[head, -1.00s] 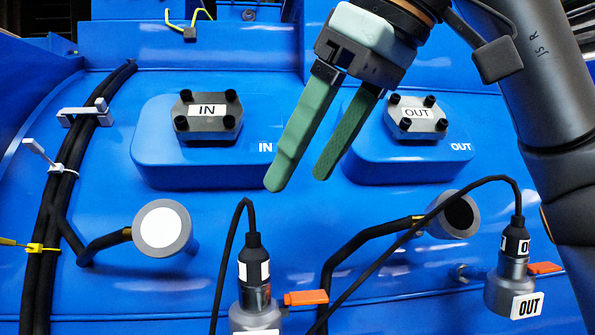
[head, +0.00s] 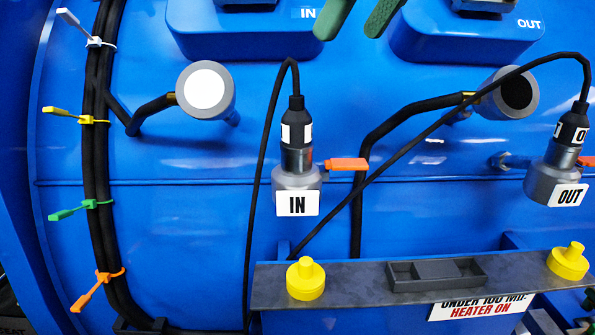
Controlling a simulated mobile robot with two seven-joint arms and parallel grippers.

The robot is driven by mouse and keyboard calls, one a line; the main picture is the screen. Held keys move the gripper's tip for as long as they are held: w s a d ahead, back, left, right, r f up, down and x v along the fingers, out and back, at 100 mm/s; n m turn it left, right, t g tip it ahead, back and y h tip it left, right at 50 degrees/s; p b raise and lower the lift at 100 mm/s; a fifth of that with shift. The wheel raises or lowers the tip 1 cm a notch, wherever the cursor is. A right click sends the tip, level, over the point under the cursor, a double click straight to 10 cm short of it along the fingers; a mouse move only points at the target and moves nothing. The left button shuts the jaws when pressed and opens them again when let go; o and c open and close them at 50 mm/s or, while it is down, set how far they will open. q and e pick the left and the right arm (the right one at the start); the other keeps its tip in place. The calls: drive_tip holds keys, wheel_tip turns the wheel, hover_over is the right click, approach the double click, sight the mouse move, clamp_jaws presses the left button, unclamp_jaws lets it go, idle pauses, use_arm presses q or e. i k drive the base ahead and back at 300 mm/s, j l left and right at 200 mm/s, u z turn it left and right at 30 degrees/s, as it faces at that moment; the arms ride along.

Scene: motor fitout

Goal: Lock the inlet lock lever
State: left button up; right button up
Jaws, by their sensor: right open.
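The inlet connector (head: 297,182) is a grey cylinder with a white "IN" label and a black plug and cable on top. Its orange lock lever (head: 346,164) sticks out to the right, about level. The outlet connector (head: 553,183), labelled "OUT", stands at the right edge with its own orange lever (head: 587,161), partly cut off by the frame. My right gripper (head: 355,26) shows only its two green fingertips at the top edge, apart and empty, above the inlet lever and not touching it. My left gripper is not in view.
A grey shelf (head: 350,288) with two yellow knobs (head: 306,279) lies below the connectors. Round ports (head: 206,90) jut out on stalks at the upper left and right. A black cable bundle with coloured ties (head: 96,180) runs down the left. The blue panel around the inlet lever is clear.

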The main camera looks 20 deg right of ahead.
sight(342, 165)
drive_tip(key=k+j, duration=0.8)
drive_tip(key=j, duration=0.15)
